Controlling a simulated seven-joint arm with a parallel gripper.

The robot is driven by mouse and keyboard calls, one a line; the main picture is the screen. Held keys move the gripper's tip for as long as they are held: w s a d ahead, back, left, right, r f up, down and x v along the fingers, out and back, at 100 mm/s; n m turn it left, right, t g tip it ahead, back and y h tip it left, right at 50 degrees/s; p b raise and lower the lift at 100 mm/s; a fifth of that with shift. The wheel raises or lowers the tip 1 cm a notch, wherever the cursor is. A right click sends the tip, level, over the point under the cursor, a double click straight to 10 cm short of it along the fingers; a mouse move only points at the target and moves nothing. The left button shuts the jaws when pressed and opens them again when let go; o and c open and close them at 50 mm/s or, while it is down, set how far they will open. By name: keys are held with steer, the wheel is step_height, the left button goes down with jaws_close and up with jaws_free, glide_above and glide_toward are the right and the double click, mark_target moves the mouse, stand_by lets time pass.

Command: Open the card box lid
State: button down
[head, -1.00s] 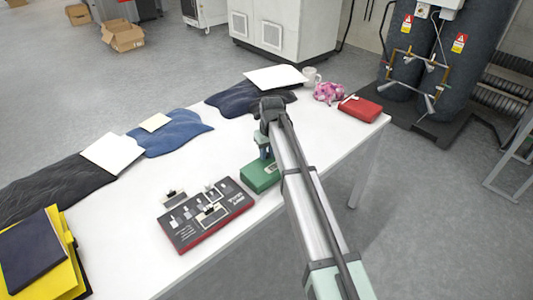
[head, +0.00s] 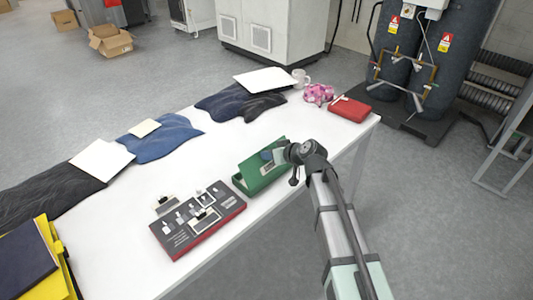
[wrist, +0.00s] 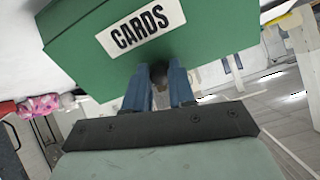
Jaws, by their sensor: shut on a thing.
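The green card box (head: 262,180) stands near the table's front edge in the head view. Its upper green panel looks tilted up, though my gripper hides part of it. In the wrist view a green face with a white "CARDS" label (wrist: 140,27) fills the top of the picture. My gripper (wrist: 159,78) has its two blue fingers at the lower edge of that green face, shut on the card box lid. In the head view my gripper (head: 276,155) is at the box's upper right side. The fingertips' exact contact is hidden.
A dark red-edged board with small pictures (head: 198,222) lies left of the box on the white table (head: 120,240). Folded dark clothes (head: 240,103), a white mug (head: 300,79), a pink item (head: 318,94) and a red case (head: 350,108) lie farther back.

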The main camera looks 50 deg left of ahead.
steer(key=d+y, duration=0.1)
steer(key=y, duration=0.1)
steer(key=d+y, duration=0.1)
steer(key=d, duration=0.1)
steer(key=d+f+y, duration=0.1)
steer(key=d+y, duration=0.1)
steer(key=shift+d+y, duration=0.25)
steer(key=shift+y, duration=0.05)
stand_by(0.4)
steer(key=shift+f, duration=0.1)
stand_by(1.0)
steer(key=c, duration=1.2)
jaws_free()
steer(key=shift+c, duration=0.2)
steer(key=o, duration=0.3)
steer(key=d+r, duration=0.1)
steer(key=d, duration=1.2)
steer(key=shift+d+r, duration=0.35)
